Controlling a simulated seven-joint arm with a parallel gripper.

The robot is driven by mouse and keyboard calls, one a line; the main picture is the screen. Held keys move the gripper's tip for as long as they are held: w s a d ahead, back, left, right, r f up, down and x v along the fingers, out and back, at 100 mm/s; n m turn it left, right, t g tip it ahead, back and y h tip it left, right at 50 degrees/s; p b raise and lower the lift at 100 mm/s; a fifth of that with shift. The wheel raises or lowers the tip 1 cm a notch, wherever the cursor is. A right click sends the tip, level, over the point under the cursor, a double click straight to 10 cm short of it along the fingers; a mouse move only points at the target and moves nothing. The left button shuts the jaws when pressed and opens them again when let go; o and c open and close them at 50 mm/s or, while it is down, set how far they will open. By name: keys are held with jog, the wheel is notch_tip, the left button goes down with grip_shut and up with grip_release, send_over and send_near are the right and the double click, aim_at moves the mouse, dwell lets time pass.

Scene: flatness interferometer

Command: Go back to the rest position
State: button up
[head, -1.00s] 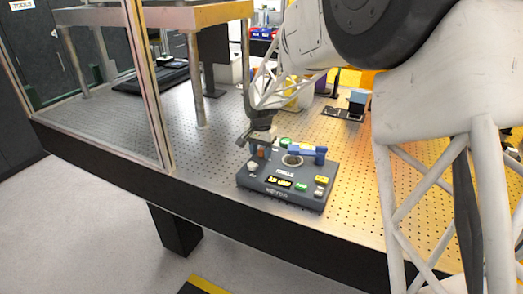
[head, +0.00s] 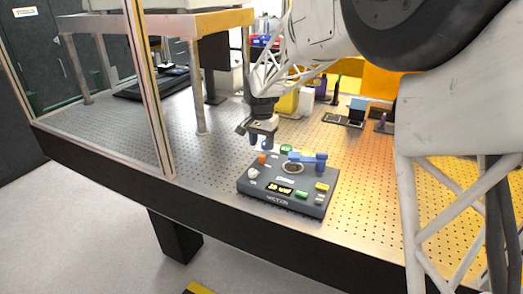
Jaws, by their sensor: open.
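My gripper (head: 262,142) is in the head view, pointing down with its fingers apart and nothing seen between them. It is above the back left part of a dark grey control box (head: 262,199). An orange knob (head: 262,158) on the box lies just below the fingers. The box also bears a blue bar-shaped part (head: 310,158) beside a round opening (head: 292,168), and green, yellow and white controls.
The box stands on a perforated metal table (head: 215,150) near its front edge. A glass enclosure post (head: 157,100) rises at left. Yellow and purple containers (head: 287,102) and a dark tray (head: 343,120) stand behind. Table left of the box is clear.

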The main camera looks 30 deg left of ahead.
jog(key=shift+r, duration=0.75)
jog(key=shift+d+r, duration=0.15)
jog(key=shift+d, duration=0.3)
jog(key=s+d+r, duration=0.3)
jog(key=s+d, duration=0.1)
jog(key=d, duration=0.7)
jog(key=s+d+r+t, duration=0.1)
jog(key=s+d+r, duration=0.2)
jog(key=d, duration=0.8)
jog(key=s+d+r, duration=0.4)
jog(key=d, duration=0.7)
jog(key=s+d+f, duration=0.2)
jog(key=s+d, duration=0.8)
jog(key=s, duration=0.2)
jog(key=s+d+f+t, duration=0.1)
jog(key=s+d+f, duration=0.2)
jog(key=s+d, duration=0.7)
jog(key=s, duration=0.2)
jog(key=shift+s+t, duration=0.3)
jog(key=shift+s, duration=0.05)
jog(key=shift+d, duration=0.1)
jog(key=shift+c, duration=0.2)
